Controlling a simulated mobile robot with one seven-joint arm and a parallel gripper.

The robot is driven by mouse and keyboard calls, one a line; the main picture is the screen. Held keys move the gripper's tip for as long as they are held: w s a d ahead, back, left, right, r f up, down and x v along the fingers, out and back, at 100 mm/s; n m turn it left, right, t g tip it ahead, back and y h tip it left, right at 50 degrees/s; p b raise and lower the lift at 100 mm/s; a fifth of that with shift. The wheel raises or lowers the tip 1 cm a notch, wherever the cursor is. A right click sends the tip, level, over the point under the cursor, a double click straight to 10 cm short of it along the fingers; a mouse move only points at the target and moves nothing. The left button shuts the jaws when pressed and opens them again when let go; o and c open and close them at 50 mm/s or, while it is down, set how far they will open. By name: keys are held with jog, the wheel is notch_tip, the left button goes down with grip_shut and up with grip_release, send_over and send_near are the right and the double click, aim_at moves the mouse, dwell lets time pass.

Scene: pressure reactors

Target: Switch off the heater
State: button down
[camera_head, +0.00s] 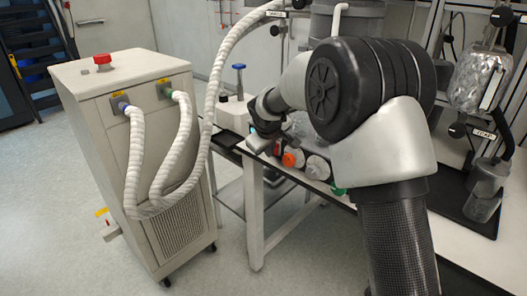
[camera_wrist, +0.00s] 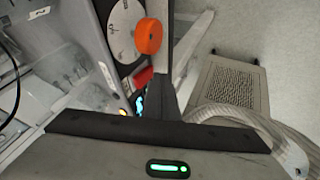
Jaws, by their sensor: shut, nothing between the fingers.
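A dark control panel (camera_head: 301,169) on the front of a unit at the bench edge carries an orange knob (camera_head: 292,159), a white dial (camera_head: 318,168) and a green knob (camera_head: 337,188). In the wrist view the orange knob (camera_wrist: 148,36) sits on a white dial (camera_wrist: 120,28). Below it are a red switch (camera_wrist: 143,76) and a lit blue display (camera_wrist: 139,103). My gripper (camera_head: 258,141) is at the panel's left end. In the wrist view its shut, empty fingers (camera_wrist: 163,78) are just right of the red switch; I cannot tell whether they touch it.
A white wheeled cabinet (camera_head: 135,170) with a red button (camera_head: 102,60) and thick pale hoses (camera_head: 150,205) stands at the left. Floor between cabinet and bench is partly clear.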

jog(key=shift+w+d+f, duration=0.1)
jog(key=shift+w+d, duration=0.2)
jog(key=shift+w, duration=0.1)
jog(key=shift+w+d+f, duration=0.15)
jog(key=shift+w+f, duration=0.05)
jog(key=shift+r, duration=0.1)
jog(key=shift+r+p, duration=0.55)
jog(key=shift+r, duration=0.25)
